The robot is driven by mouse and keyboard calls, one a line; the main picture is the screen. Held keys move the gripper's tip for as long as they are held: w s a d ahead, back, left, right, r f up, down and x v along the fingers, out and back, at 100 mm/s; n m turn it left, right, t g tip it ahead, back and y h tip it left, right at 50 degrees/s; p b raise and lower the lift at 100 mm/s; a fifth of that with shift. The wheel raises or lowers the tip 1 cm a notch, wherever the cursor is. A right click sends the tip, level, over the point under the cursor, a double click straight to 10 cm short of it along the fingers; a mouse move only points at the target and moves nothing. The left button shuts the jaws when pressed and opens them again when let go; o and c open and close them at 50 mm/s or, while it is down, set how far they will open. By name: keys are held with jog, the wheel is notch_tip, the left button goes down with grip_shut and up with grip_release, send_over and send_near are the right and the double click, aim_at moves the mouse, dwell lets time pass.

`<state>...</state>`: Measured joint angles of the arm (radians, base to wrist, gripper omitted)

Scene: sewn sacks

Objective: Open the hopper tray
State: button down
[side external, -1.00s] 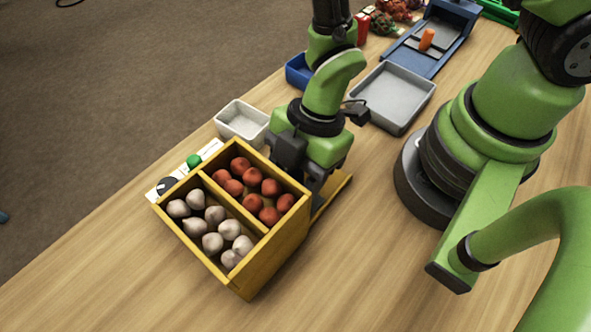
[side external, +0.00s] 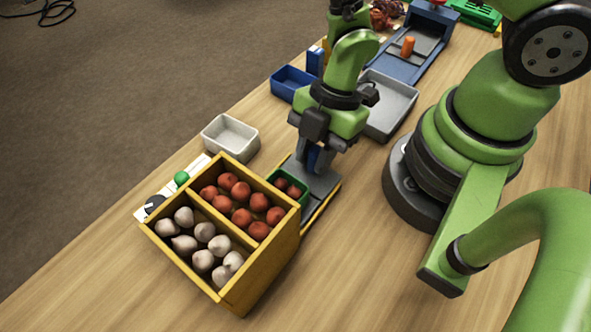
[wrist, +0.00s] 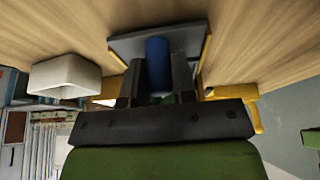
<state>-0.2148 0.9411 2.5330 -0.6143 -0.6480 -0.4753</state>
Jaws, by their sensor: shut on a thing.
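The yellow hopper box (side external: 270,262) stands on the table in the side view, with a divider between red sacks (side external: 241,216) and pale sacks (side external: 204,232). A low tray sticks out from its right side, with a grey plate (side external: 324,184) and a green bin (side external: 304,197) holding a few red sacks. My gripper (side external: 314,168) is over the grey plate, shut on a blue upright handle. The blue handle (wrist: 157,62) shows between the fingers in the wrist view, with the grey plate (wrist: 125,45) beyond. Part of the bin is hidden behind the hopper wall.
A white bin (side external: 231,136) stands behind the hopper, near a card with a green knob (side external: 181,178). A blue bin (side external: 291,84), a grey tray (side external: 398,100) and a blue ramp with an orange piece (side external: 408,46) lie further back. Table in front is clear.

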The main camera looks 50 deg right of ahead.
jog(key=shift+d, duration=1.6)
jog(key=c, duration=0.9)
grip_release()
jog(key=shift+c, duration=0.2)
